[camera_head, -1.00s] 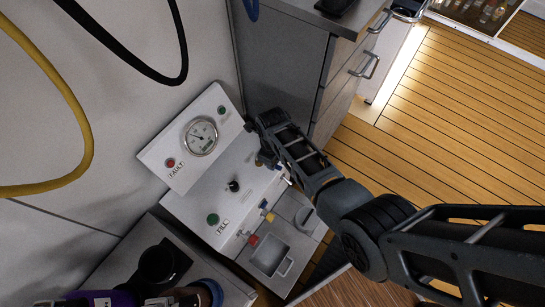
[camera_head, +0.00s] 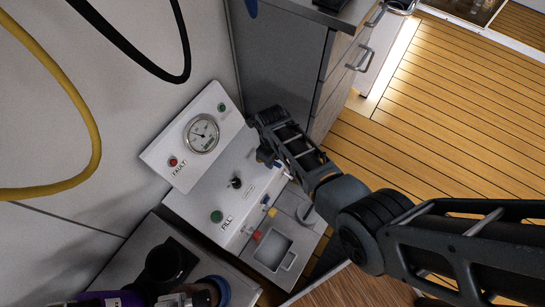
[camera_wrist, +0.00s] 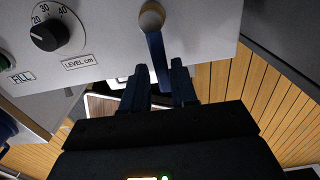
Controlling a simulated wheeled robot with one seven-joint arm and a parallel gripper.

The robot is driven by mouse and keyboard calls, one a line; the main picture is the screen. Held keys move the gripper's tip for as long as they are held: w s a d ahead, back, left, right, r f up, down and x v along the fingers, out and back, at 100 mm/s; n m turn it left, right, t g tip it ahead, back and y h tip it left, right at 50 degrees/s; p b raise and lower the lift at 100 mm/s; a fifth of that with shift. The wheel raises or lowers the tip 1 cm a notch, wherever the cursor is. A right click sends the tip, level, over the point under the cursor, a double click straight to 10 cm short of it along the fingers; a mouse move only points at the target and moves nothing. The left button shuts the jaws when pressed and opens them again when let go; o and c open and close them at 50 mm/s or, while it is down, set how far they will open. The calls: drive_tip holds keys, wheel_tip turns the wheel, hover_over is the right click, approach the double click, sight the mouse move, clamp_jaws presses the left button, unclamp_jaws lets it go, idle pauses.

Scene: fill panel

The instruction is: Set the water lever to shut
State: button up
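A lever with a blue handle (camera_wrist: 156,55) hangs from a round brass-coloured pivot (camera_wrist: 152,16) on the front of the fill panel (camera_head: 205,205). In the wrist view the handle points down, leaning slightly right at its lower end. My gripper (camera_wrist: 160,80) has one finger on each side of the lower handle. The fingers stand a little apart, and I cannot tell whether they press on it. In the head view my gripper (camera_head: 265,158) is at the panel's right side, and my arm hides most of the lever.
The panel carries a gauge (camera_head: 202,134), a black level knob (camera_wrist: 46,36), a green FILL button (camera_head: 216,216), and red (camera_head: 257,235) and yellow (camera_head: 271,211) parts beside a square basin (camera_head: 272,250). A grey cabinet (camera_head: 280,65) stands close behind my gripper. Wooden floor (camera_head: 430,120) is clear at right.

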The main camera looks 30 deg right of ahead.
drive_tip(key=shift+o, duration=1.2)
drive_tip(key=shift+r, duration=0.15)
wheel_tip(320, 180, up, 8)
drive_tip(key=shift+f+p, duration=0.25)
drive_tip(key=shift+p, duration=0.8)
